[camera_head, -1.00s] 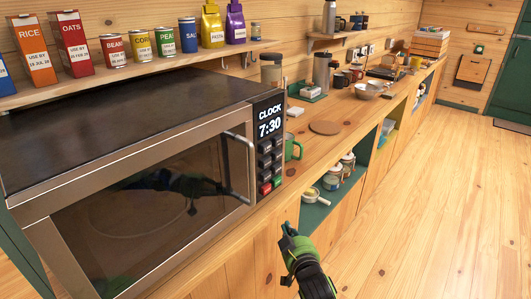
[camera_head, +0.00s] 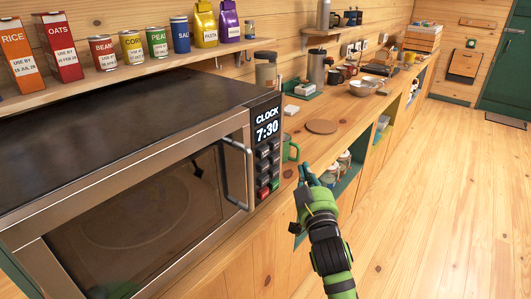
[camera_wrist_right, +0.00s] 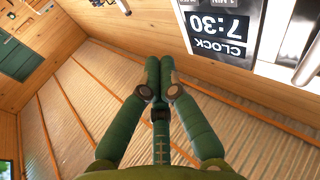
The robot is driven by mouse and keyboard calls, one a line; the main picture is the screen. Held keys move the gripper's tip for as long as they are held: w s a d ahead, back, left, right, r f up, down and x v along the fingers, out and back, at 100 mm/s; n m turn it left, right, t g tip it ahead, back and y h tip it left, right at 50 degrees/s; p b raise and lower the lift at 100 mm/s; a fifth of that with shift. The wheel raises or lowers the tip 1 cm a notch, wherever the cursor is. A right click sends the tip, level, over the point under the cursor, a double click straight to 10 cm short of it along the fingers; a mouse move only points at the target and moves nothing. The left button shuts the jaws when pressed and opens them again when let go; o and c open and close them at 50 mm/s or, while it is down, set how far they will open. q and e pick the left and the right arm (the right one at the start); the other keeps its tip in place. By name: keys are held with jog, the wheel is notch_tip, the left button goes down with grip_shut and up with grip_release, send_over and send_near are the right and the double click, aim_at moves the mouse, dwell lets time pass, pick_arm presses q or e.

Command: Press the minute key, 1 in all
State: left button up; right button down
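The microwave (camera_head: 130,140) stands at the left of the counter with its door closed. Its display (camera_head: 267,124) reads CLOCK 7:30. Below the display is a keypad (camera_head: 268,160) of several dark keys with a red key (camera_head: 264,192) and a green key (camera_head: 274,184) at the bottom. My left gripper is not in view.
The microwave's door handle (camera_head: 238,172) sticks out just left of the keys. A shelf (camera_head: 150,72) with cans and boxes runs above. The floor at the right is free.

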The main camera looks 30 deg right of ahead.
aim_at(264, 152)
jog(key=shift+w+a+b, duration=0.45)
jog(key=shift+w+a, duration=0.1)
jog(key=shift+w, duration=0.8)
jog(key=shift+w+a+b, duration=0.45)
jog(key=shift+w+a, duration=0.15)
jog(key=shift+w, duration=0.75)
jog(key=shift+w+a+b, duration=0.45)
jog(key=shift+w+a, duration=0.1)
jog(key=shift+w, duration=0.8)
jog(key=shift+w+a, duration=0.2)
jog(key=shift+w, duration=0.2)
jog(key=shift+w+a, duration=0.1)
jog(key=shift+w, duration=0.2)
jog(key=shift+s+d+p, duration=0.25)
jog(key=shift+s+p, duration=0.1)
jog(key=shift+s, duration=0.35)
jog(key=shift+s+d, duration=0.1)
